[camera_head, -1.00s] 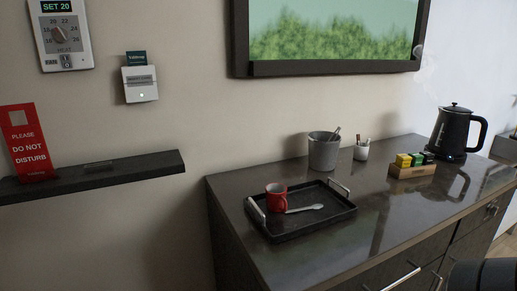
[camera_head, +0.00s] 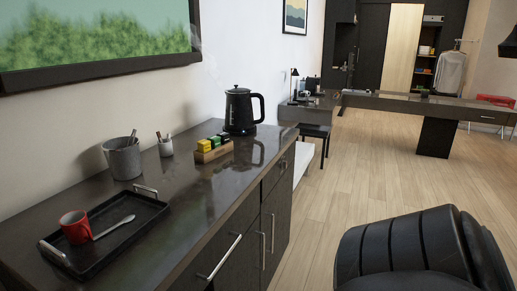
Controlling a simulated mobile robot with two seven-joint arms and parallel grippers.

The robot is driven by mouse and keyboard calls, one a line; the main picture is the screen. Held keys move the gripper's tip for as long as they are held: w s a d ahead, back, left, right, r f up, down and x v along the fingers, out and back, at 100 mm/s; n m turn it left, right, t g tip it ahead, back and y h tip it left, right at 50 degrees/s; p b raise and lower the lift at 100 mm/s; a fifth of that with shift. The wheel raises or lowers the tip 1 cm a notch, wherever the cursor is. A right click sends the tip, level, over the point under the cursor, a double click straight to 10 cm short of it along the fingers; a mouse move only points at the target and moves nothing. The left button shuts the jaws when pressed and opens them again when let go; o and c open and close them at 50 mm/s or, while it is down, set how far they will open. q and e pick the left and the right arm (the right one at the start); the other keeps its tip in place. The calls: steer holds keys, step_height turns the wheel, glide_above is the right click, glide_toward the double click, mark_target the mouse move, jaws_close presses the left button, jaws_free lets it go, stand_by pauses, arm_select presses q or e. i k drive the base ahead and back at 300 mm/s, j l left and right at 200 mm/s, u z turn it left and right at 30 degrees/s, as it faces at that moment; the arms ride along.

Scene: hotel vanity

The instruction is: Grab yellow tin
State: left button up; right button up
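A small yellow tin (camera_head: 204,146) sits at the left, near end of a wooden holder (camera_head: 213,152) on the dark vanity counter. Green and black tins stand beside it in the same holder. The holder is between the white cup of sticks and the black kettle. Neither of my grippers shows.
A black tray (camera_head: 115,246) with a red mug (camera_head: 76,227) and a spoon (camera_head: 114,228) lies on the near counter. A grey bucket (camera_head: 123,158), a white cup (camera_head: 165,147) and a black kettle (camera_head: 241,110) stand along the wall. Wooden floor (camera_head: 330,190) is open to the right.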

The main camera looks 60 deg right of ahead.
mark_target(204, 145)
steer(key=z, duration=1.45)
steer(key=i+l+u, duration=0.1)
steer(key=u, duration=1.1)
steer(key=l+u, duration=0.85)
steer(key=k+l+u, duration=0.35)
steer(key=l+u, duration=0.15)
steer(key=l, duration=0.2)
steer(key=k+l+u, duration=0.15)
steer(key=l, duration=0.25)
steer(key=k+l+u, duration=0.15)
steer(key=l, duration=0.3)
steer(key=k+l, duration=0.6)
steer(key=l, duration=0.15)
steer(key=i+u, duration=0.05)
